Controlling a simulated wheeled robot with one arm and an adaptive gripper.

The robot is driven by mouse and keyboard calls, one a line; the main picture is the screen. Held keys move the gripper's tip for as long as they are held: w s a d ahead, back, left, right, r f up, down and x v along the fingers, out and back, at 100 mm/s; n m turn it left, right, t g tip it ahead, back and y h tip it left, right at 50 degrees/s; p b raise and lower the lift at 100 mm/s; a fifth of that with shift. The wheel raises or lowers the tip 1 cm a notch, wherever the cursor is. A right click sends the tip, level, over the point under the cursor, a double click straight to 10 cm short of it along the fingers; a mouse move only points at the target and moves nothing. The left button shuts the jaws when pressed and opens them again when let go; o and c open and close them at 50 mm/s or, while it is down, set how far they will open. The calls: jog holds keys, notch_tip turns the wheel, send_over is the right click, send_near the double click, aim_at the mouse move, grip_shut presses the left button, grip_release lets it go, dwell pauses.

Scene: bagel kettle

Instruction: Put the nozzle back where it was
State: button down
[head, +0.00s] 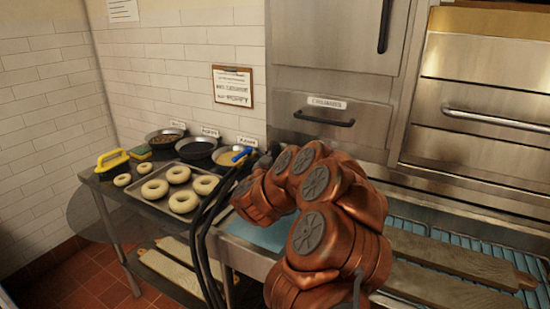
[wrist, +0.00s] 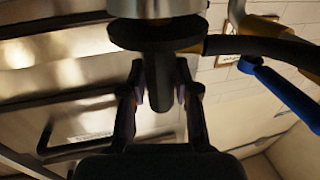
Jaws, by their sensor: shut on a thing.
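In the wrist view, my gripper (wrist: 160,92) is shut with its two dark fingers on either side of the nozzle's dark stem (wrist: 160,105). Above the fingers the nozzle has a wide black collar and a metal end. A black hose or handle runs right from it, beside a blue lever (wrist: 280,92) with a yellow part. In the head view, the blue lever (head: 241,154) shows at the left of my copper-coloured arm, above the counter. My arm hides the gripper and most of the nozzle there. The nozzle's holding place cannot be made out.
A tray (head: 158,204) of bagels lies on the steel counter, with several round pans behind it, including a dark pan (head: 196,148). A yellow-handled tool (head: 112,160) stands at the left. Steel drawers and ovens (head: 490,110) stand behind. Wooden boards (head: 455,262) lie at the right.

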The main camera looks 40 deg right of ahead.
jog(key=shift+f+b, duration=0.3)
jog(key=shift+f, duration=0.25)
dwell(0.4)
jog(key=c, duration=0.8)
grip_release()
jog(key=shift+o, duration=0.2)
jog(key=shift+a, duration=0.15)
